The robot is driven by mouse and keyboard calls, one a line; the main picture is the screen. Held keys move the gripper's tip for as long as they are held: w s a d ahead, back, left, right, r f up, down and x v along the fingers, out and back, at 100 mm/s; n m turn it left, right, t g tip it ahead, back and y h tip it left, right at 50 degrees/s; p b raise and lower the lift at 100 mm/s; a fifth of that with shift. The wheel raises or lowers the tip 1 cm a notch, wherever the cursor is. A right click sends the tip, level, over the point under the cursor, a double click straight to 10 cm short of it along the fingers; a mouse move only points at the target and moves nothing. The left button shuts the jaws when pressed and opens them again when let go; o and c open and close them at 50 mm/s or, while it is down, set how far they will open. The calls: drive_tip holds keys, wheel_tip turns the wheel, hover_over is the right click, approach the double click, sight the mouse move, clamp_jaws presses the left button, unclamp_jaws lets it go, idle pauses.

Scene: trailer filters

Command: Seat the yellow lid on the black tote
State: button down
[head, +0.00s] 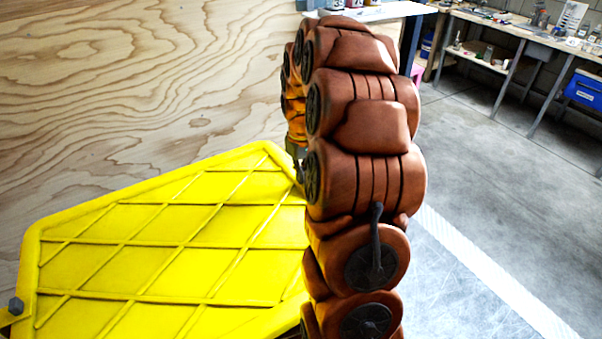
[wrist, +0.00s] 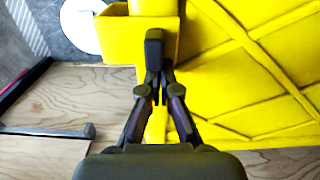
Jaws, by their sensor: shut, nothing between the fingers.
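The yellow lid (head: 165,245) is a large panel with raised diagonal ribs and a thick rim, at the lower left of the head view beside a plywood wall. My arm hides its right part. In the wrist view the lid (wrist: 225,85) fills the right side, and a yellow box-like part (wrist: 150,35) stands at its edge. My gripper (wrist: 154,45) is shut and empty, its fingertips in front of that yellow part. I cannot tell whether they touch it. I cannot make out the black tote in either view.
The plywood wall (head: 130,90) stands behind the lid. Workbenches (head: 500,30) with small items and a blue bin (head: 583,90) stand at the far right. The grey floor (head: 490,180) at right is clear. A dark bar (wrist: 25,85) and a white round thing (wrist: 82,22) show in the wrist view.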

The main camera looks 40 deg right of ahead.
drive_tip(key=shift+s+a+b, duration=0.1)
drive_tip(key=shift+s+b, duration=0.3)
drive_tip(key=shift+s, duration=0.4)
wheel_tip(320, 180, up, 12)
idle(0.3)
drive_tip(key=shift+w, duration=0.1)
